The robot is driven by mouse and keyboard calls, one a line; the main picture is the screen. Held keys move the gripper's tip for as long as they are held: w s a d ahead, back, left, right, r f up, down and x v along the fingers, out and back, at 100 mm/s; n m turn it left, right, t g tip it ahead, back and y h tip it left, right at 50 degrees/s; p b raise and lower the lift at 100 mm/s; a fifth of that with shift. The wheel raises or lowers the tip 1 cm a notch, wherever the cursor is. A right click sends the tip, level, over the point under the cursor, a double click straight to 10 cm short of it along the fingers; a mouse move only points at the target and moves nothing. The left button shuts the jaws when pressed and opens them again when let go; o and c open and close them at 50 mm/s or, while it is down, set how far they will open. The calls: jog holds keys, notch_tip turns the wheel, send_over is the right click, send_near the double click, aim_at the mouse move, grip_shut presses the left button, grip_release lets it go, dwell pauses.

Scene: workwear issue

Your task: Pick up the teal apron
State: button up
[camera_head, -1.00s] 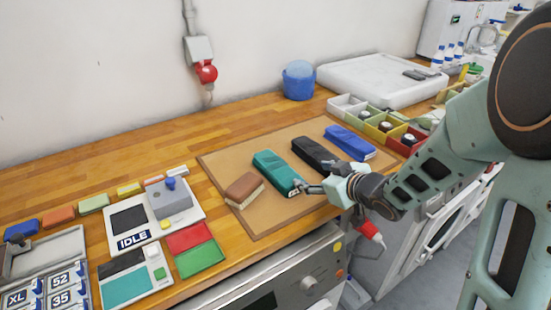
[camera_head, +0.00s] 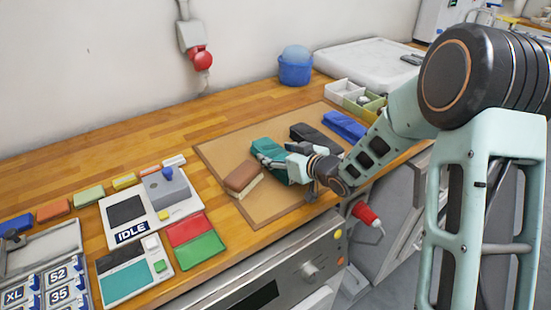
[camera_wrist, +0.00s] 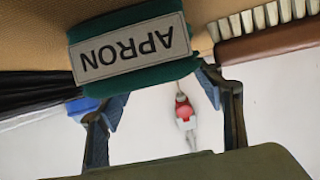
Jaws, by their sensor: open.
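The teal apron (camera_head: 264,149) is a folded bundle on the brown mat (camera_head: 280,205), between a brown brush and a black folded item. My gripper (camera_head: 287,163) is at its near end and hides part of it. In the wrist view the apron (camera_wrist: 190,66) shows its white label, reading APRON upside down, just past the fingertips. My gripper (camera_wrist: 163,90) is open there, its fingers spread about as wide as the apron. The apron sits a little left of centre between them. I cannot tell whether the fingers touch it.
The brown brush (camera_head: 241,176) with pale bristles lies close on the left; it also shows in the wrist view (camera_wrist: 268,42). The black folded item (camera_head: 317,136) and a blue one (camera_head: 345,124) lie to the right. A device marked IDLE (camera_head: 128,217) stands left of the mat.

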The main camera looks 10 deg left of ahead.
jog(key=shift+x, duration=1.2)
jog(key=c, duration=1.1)
jog(key=shift+r, duration=0.15)
